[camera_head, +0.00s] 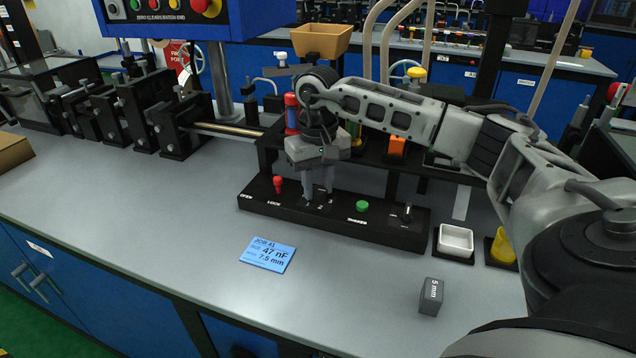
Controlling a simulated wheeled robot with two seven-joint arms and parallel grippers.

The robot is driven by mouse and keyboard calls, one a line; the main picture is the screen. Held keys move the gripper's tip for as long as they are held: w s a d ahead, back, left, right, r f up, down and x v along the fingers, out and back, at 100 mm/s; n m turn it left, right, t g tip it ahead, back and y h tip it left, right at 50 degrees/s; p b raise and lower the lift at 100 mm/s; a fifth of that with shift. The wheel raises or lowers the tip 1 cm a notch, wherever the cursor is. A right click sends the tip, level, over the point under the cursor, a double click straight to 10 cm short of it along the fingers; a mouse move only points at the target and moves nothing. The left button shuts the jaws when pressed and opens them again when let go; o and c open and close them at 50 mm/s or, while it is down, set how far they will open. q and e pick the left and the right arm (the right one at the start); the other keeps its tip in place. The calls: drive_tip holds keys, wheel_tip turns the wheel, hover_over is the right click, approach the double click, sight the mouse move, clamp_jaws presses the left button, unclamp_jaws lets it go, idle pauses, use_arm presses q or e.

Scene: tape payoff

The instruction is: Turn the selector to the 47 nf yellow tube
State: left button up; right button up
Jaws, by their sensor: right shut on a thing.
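The black control panel (385,230) lies across the bench, with a red lever (278,184) by OPEN and LOCK marks, a green button (362,207) and a small dark knob (406,213). My right gripper (318,198) points down at the panel between the red lever and the green button. Its fingers are shut on the selector there, which they mostly hide; its pointing direction cannot be read. A red and blue tube (291,114) stands behind, left of my wrist. A yellow tube (355,134) shows partly behind my wrist. My left gripper is out of view.
A blue job card (267,254) reading 47 nF, 7.5 mm lies before the panel. A grey 5 mm block (431,296), a white tray (456,241) and a yellow cup (503,246) are at right. A tan bin (321,41) stands behind. The front-left bench is clear.

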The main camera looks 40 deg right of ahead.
sight(318, 190)
drive_tip(key=o, duration=1)
drive_tip(key=shift+c, duration=0.2)
wheel_tip(318, 190, up, 16)
drive_tip(key=p, duration=0.1)
drive_tip(key=shift+p, duration=0.3)
drive_tip(key=shift+s, duration=0.1)
